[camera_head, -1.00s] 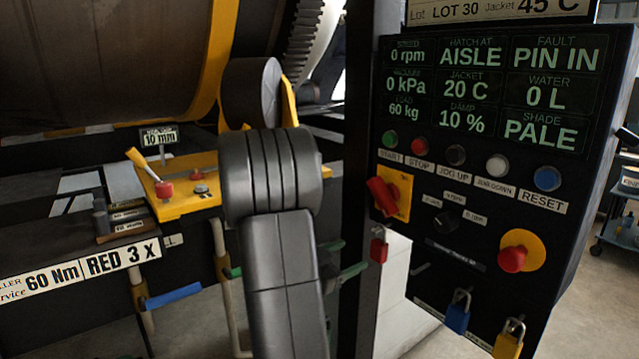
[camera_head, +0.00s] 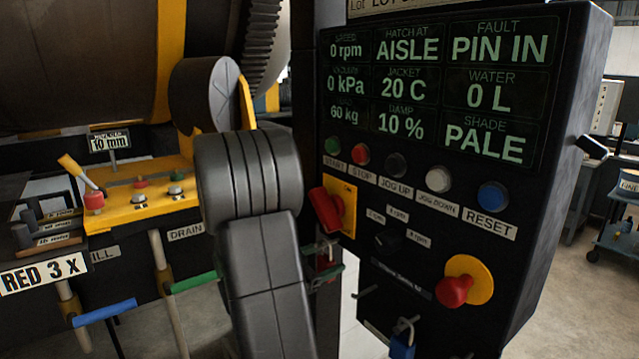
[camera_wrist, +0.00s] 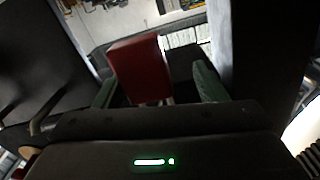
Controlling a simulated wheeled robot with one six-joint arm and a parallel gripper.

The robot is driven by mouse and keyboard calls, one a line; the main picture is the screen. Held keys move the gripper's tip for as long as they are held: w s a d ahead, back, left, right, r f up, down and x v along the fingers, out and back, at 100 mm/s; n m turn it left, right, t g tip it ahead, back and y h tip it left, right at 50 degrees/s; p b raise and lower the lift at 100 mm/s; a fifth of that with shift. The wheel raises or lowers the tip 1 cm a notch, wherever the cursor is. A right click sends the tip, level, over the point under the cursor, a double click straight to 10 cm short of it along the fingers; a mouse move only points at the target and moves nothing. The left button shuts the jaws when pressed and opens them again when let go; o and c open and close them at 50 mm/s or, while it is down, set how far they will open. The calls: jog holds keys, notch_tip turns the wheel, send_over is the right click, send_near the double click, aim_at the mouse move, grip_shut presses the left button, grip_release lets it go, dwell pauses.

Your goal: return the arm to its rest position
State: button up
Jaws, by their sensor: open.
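My arm fills the lower middle of the head view, in front of the machine and beside the control panel (camera_head: 420,240). My gripper (camera_head: 325,262) shows small and partly hidden behind the arm at the panel's lower left edge. In the wrist view my gripper (camera_wrist: 156,86) has its two green fingers wide apart. A red padlock (camera_wrist: 138,66) shows between them, closer to the left finger, with a clear gap to the right one. I cannot tell whether it touches the left finger. In the head view the padlock is mostly covered by the gripper.
A red rotary switch (camera_head: 325,210) and a red stop button (camera_head: 455,290) stick out from the panel. A blue padlock (camera_head: 402,347) hangs below. Blue (camera_head: 105,312) and green (camera_head: 194,282) valve handles are at left. Open floor (camera_head: 585,290) lies at right.

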jog(key=shift+s+a+r, duration=0.25)
jog(key=shift+a+r, duration=0.1)
jog(key=shift+r, duration=0.25)
jog(key=p+v, duration=0.1)
jog(key=v, duration=0.7)
jog(key=shift+a+r, duration=0.15)
jog(key=shift+r, duration=0.1)
jog(key=shift+f, duration=0.1)
